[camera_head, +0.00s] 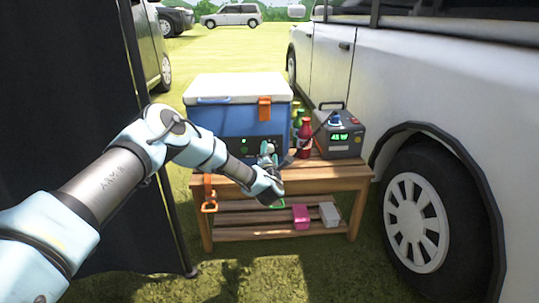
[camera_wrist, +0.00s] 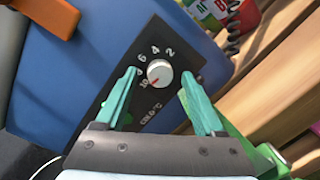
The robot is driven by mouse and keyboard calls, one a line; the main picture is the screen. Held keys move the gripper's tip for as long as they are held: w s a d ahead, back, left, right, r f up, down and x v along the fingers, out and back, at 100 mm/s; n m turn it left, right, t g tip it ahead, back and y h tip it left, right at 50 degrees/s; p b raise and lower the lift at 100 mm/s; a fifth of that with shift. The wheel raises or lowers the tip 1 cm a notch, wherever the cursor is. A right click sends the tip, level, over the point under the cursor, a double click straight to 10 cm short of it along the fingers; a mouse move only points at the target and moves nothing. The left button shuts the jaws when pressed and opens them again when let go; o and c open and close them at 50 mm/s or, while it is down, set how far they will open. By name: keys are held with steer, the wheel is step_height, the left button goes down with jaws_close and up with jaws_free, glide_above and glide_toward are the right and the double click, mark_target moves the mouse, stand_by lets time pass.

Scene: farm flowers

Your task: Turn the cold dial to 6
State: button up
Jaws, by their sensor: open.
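The cold dial (camera_wrist: 159,73) is a small white knob on a black panel (camera_wrist: 115,92) marked 2, 4, 6, 10 and COLD °C. Its red mark lies at the lower left of the knob, on the side toward the 10. The panel is on the front of the blue cooler (camera_head: 212,120). My gripper (camera_wrist: 159,76) is open, with one teal finger on each side of the dial and gaps between. The left fingertip covers part of the scale between 6 and 10. In the head view my gripper (camera_head: 269,155) is at the cooler's front and hides the dial.
The cooler stands on a slatted wooden bench (camera_head: 315,180). Red and green bottles (camera_head: 304,137) and a grey power box (camera_head: 343,135) stand to its right. An orange latch (camera_head: 264,108) hangs above my gripper. A white car (camera_head: 440,80) is close on the right.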

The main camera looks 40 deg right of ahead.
jaws_close()
stand_by(0.7)
